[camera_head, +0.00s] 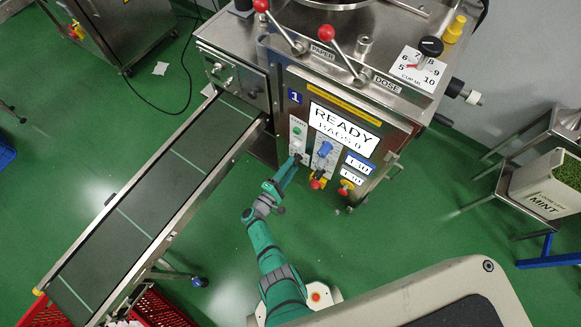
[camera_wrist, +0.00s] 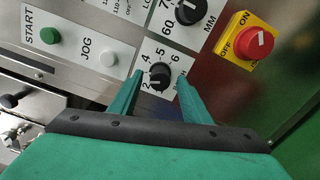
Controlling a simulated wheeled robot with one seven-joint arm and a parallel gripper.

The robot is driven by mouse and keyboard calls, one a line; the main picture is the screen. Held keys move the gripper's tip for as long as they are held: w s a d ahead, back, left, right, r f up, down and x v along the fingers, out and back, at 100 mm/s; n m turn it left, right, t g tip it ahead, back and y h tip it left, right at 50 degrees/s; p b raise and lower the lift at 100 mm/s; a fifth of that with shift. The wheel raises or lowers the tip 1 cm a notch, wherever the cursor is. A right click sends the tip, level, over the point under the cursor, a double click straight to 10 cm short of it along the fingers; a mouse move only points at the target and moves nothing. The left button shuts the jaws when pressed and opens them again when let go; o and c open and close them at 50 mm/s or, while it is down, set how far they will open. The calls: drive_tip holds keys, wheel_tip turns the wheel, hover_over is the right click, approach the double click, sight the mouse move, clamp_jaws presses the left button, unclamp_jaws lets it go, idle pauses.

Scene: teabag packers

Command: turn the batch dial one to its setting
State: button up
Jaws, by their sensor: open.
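In the wrist view, a small black dial (camera_wrist: 158,75) sits on a white scale plate with numbers such as 2, 4, 5 and 6 around it. Its own label is hidden and its pointer direction is hard to make out. My gripper (camera_wrist: 159,82) is open, with one green finger on each side of the dial. I cannot tell whether the fingers touch it. In the head view, my gripper (camera_head: 297,159) is at the lower left of the front panel of the machine (camera_head: 278,103) marked 1, and it covers the dial there.
Near the dial are a green START button (camera_wrist: 50,36), a white JOG button (camera_wrist: 108,59), a larger black dial (camera_wrist: 190,10) marked MM and a red switch (camera_wrist: 252,43) on yellow. The display (camera_head: 344,127) reads READY, BAGS 0. A conveyor (camera_head: 150,205) runs left of my arm.

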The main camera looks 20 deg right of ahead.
drive_tip(key=v, duration=1)
drive_tip(key=shift+s+a, duration=0.25)
drive_tip(key=shift+f, duration=0.1)
